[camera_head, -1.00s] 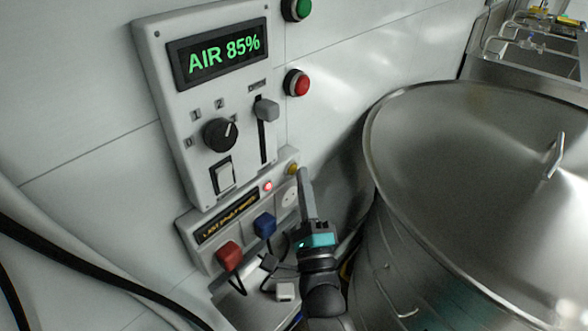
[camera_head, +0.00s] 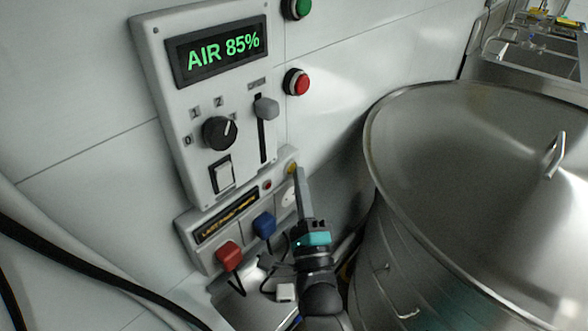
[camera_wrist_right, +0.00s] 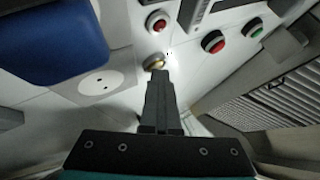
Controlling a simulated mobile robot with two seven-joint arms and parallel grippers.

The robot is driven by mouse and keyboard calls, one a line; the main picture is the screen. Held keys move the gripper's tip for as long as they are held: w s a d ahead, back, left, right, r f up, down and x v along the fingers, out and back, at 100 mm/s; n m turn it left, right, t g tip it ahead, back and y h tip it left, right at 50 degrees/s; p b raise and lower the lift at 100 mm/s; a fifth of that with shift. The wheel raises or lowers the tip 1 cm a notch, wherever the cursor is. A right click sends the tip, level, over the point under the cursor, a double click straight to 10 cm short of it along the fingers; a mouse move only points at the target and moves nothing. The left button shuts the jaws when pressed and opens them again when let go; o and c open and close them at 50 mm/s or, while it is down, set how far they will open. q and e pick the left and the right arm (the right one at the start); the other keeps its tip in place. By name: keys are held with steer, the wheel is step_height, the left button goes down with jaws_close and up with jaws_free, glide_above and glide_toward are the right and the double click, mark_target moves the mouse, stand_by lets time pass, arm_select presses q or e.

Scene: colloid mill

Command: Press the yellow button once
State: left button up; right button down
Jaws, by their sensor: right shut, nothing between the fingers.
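The yellow button (camera_head: 291,168) is a small round button at the upper right end of the lower socket panel (camera_head: 205,262). In the right wrist view the yellow button (camera_wrist_right: 153,62) shows just beyond my fingertips, its lower part covered by them. My right gripper (camera_head: 298,171) is shut and empty, its fingertips right at the button; they appear to touch it, but I cannot tell how far it is pushed in. The shut fingers also fill the middle of the wrist view (camera_wrist_right: 158,76). A small red lamp (camera_head: 266,184) beside the button looks dark. My left gripper is not in view.
A control panel (camera_head: 165,120) reading AIR 85% sits above, with a knob (camera_head: 219,133) and slider (camera_head: 266,108). Red (camera_head: 297,82) and green (camera_head: 298,8) wall buttons are near. A blue plug (camera_head: 264,224), red plug (camera_head: 229,256) and large steel vessel (camera_head: 450,130) flank my arm.

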steer(key=shift+w+a+r, duration=0.15)
steer(key=shift+a+r, duration=0.05)
steer(key=shift+r, duration=0.25)
steer(key=shift+s+d+r+p, duration=0.2)
steer(key=shift+s+d+p, duration=0.35)
steer(key=shift+d+p, duration=0.2)
steer(key=s+d+p, duration=0.1)
steer(key=d, duration=0.1)
steer(key=s+d+p, duration=0.1)
steer(key=s+d, duration=0.1)
stand_by(0.3)
steer(key=shift+f, duration=0.15)
stand_by(0.4)
